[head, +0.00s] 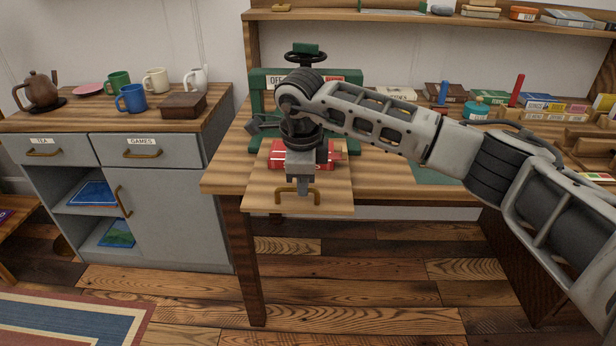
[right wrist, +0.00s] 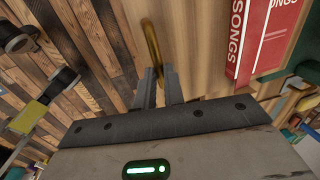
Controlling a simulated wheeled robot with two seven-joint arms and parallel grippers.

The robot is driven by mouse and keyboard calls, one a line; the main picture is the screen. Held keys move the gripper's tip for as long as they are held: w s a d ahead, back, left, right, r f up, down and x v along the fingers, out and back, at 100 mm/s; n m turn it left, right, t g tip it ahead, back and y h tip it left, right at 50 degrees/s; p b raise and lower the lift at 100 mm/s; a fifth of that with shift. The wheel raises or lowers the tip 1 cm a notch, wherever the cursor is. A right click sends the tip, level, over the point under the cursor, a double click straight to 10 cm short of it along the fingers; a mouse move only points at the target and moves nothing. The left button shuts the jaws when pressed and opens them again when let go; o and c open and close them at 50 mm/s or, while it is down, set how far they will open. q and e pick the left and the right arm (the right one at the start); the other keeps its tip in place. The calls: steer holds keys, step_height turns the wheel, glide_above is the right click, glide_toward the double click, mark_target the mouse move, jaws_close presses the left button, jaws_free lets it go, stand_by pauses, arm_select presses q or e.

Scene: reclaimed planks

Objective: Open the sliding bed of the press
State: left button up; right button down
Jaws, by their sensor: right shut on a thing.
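The press has a green frame (head: 356,97) with a black handwheel (head: 306,57) on top, and stands on the wooden table. Its sliding bed (head: 335,196) is a pale wooden board that juts out past the table's front edge. A brass handle (head: 283,198) is on the bed's front and also shows in the right wrist view (right wrist: 151,42). My right gripper (head: 303,187) is shut on the handle; its fingers also show in the right wrist view (right wrist: 159,86). My right arm hides part of the press. My left gripper is not in view.
A red book (right wrist: 248,45) marked SONGS lies on the bed. A grey cabinet (head: 168,180) with mugs and a teapot (head: 40,90) stands at left. Books and boxes crowd the table's right side. The floor (head: 370,285) before the table is clear.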

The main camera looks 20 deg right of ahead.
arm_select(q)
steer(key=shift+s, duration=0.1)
arm_select(e)
steer(key=shift+r, duration=0.1)
steer(key=c, duration=1.5)
jaws_free()
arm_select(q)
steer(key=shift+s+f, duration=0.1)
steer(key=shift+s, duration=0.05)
arm_select(e)
step_height(320, 180, up, 16)
steer(key=s+a, duration=0.1)
steer(key=s, duration=0.2)
steer(key=shift+f, duration=0.2)
steer(key=shift+a, duration=0.1)
